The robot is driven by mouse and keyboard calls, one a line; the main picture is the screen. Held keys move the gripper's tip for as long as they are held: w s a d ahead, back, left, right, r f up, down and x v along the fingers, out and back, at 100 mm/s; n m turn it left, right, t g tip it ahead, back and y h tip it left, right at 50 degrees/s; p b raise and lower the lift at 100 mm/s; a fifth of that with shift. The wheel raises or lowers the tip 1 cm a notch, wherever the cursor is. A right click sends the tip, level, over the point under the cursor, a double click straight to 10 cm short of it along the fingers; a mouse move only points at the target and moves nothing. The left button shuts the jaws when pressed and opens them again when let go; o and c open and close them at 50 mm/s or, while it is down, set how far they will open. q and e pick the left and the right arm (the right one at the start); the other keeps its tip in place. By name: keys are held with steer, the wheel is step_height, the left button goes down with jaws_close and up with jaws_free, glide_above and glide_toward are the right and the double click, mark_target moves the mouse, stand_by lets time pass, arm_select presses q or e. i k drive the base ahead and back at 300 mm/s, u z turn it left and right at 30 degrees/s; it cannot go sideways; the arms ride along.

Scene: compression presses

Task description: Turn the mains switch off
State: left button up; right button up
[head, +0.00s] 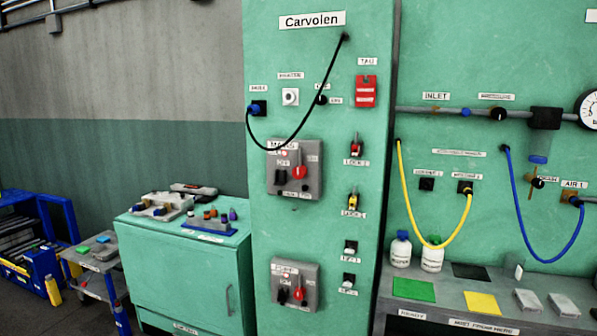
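A green panel headed "Carvolen" (262,60) stands in the middle of the head view. On it is a grey switch box (312,190) with a red handle (299,172). Its top label seems to read "MAINS", partly crossed by a black cable. The box also has a small dark part at its left and small labels around it. I cannot tell the handle's on or off position at this size. A similar grey box (308,270) with a red handle (299,293) sits lower on the panel. Neither of my grippers is in view.
The black cable (318,98) hangs in front of the panel. A red tag holder (366,91) and padlocks (353,201) are at its right. A green cabinet (180,275) stands left, a trolley (93,262) beyond it. A grey bench (450,294) stands right.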

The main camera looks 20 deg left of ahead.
mark_target(298, 173)
steer(key=z, duration=0.45)
steer(key=i, duration=1.3)
steer(key=u, duration=0.4)
